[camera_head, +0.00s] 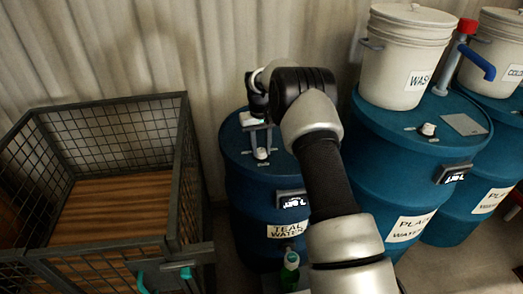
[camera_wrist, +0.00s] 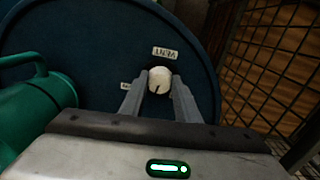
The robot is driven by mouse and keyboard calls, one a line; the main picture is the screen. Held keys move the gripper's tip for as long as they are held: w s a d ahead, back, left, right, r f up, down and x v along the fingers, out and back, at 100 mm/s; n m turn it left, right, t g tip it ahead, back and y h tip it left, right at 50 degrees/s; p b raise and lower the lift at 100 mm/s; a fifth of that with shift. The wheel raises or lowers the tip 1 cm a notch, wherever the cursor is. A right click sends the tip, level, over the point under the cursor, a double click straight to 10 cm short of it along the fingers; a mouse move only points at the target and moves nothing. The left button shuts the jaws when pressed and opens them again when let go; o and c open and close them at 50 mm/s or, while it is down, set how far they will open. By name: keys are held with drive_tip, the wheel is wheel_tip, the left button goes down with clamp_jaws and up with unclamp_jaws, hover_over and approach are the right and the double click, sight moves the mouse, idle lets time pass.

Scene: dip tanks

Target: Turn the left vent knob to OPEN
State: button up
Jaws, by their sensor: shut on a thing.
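The left vent knob is a small white round cap on top of the left blue drum (camera_head: 237,152), marked TEAL WATER. In the wrist view the knob (camera_wrist: 159,80) sits between the two grey fingertips of my gripper (camera_wrist: 158,92), which is shut on it. A dark notch shows at the knob's lower edge. A VENT label (camera_wrist: 165,53) is just above it. In the head view the gripper (camera_head: 260,152) is small, over the drum top, and the knob's setting cannot be read.
A wire-mesh crate (camera_head: 182,140) stands left of the drum. Other blue drums (camera_head: 385,175) stand right, with a white WASH bucket (camera_head: 405,60) and a red-and-blue tap (camera_head: 466,45) above. A green container (camera_wrist: 30,110) is close at the left in the wrist view.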

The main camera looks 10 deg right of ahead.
sight(259, 150)
drive_tip(key=m, duration=0.6)
drive_tip(key=shift+b, duration=0.3)
drive_tip(key=shift+a+m, duration=0.1)
drive_tip(key=shift+m, duration=0.3)
drive_tip(key=o, duration=1)
drive_tip(key=shift+o, duration=0.2)
wheel_tip(259, 150, up, 17)
drive_tip(key=p, duration=0.1)
drive_tip(key=shift+w+a+r, duration=0.2)
